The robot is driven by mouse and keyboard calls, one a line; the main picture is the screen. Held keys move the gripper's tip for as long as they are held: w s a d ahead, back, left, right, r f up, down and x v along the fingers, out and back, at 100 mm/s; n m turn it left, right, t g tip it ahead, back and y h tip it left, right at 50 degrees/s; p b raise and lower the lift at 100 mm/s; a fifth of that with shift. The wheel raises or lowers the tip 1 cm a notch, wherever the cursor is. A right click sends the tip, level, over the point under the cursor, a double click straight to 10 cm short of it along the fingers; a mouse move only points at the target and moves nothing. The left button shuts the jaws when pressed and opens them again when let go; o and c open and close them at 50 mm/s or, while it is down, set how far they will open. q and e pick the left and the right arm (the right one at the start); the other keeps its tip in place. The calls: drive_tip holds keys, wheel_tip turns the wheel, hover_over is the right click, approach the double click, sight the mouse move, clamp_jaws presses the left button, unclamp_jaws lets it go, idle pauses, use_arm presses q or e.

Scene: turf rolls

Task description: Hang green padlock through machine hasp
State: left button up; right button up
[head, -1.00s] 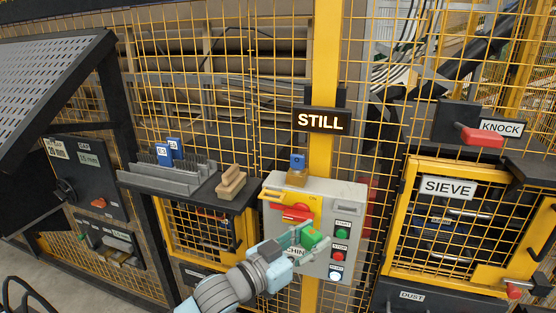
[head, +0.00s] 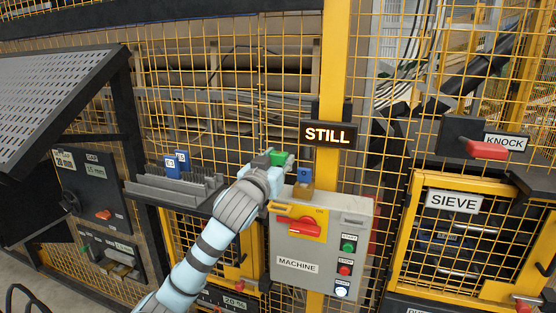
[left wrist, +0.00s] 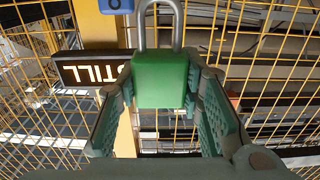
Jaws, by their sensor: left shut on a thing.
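The green padlock (head: 282,158) is held between the fingers of my left gripper (head: 272,163), above the top left of the grey machine box (head: 297,267). The left wrist view shows its green body (left wrist: 160,82) upright between both fingers (left wrist: 161,98), with the grey shackle (left wrist: 178,20) pointing up. The yellow plate (head: 282,209) with the red switch handle (head: 300,228) is on the box front, below and right of the gripper. The padlock is apart from it. I cannot make out the hasp opening clearly. My right gripper is not in view.
A brass block with a blue tag (head: 304,175) stands on top of the box, close right of the padlock. A grey slotted rack (head: 175,192) with blue tags is on the shelf at left. The STILL sign (head: 330,136) hangs on the yellow post. Mesh fence lies behind.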

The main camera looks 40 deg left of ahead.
use_arm(q)
wheel_tip(320, 180, down, 6)
drive_tip(key=b, duration=0.3)
drive_tip(key=shift+r+b, duration=0.1)
drive_tip(key=shift+b, duration=0.2)
drive_tip(key=shift+r, duration=0.15)
drive_tip(key=shift+p, duration=0.4)
idle(0.5)
idle(0.3)
drive_tip(key=shift+p, duration=0.3)
drive_tip(key=shift+f+b, duration=1.85)
drive_tip(key=shift+f, duration=0.8)
